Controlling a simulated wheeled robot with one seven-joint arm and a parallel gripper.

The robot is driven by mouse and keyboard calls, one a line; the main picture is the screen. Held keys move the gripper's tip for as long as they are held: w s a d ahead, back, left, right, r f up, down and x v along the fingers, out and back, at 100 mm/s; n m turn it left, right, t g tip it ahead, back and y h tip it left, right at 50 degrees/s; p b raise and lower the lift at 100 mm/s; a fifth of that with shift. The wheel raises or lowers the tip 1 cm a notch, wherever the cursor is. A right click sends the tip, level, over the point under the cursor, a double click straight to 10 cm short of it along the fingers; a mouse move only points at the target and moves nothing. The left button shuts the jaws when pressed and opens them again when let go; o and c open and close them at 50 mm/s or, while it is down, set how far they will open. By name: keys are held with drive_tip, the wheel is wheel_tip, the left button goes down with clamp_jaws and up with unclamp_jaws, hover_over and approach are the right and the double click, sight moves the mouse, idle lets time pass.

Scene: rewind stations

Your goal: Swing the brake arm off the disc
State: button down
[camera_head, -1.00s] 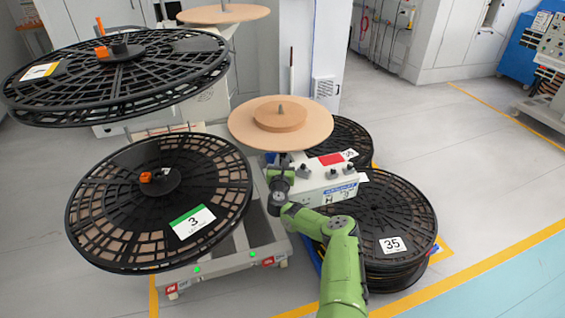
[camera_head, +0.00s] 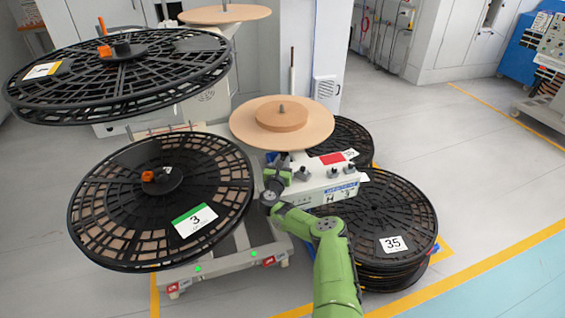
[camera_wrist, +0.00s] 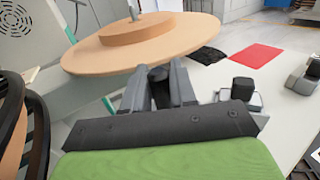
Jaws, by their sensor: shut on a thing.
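A tan disc (camera_head: 282,122) with a smaller round block and a central pin sits above a white control box (camera_head: 325,183); the disc also shows in the wrist view (camera_wrist: 140,45). My gripper (camera_head: 284,163) is just below the disc's near edge, at the box's left end. In the wrist view my gripper (camera_wrist: 160,80) is shut on a dark knob-like handle (camera_wrist: 159,74), beside the disc's rim. The fingers and the disc hide most of what the handle belongs to. I cannot tell whether the brake arm touches the disc.
Dark knobs (camera_head: 333,172) stand on the box to the right of my gripper. A black reel marked 3 (camera_head: 160,200) is close on the left, with another reel (camera_head: 115,75) above it. Stacked reels marked 35 (camera_head: 375,220) stand right. Floor is clear farther right.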

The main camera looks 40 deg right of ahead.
drive_tip(key=c, duration=1)
unclamp_jaws()
drive_tip(key=shift+c, duration=0.2)
drive_tip(key=shift+s+a, duration=0.15)
drive_tip(key=shift+a, duration=0.05)
drive_tip(key=p+v, duration=0.8)
drive_tip(key=v, duration=0.7)
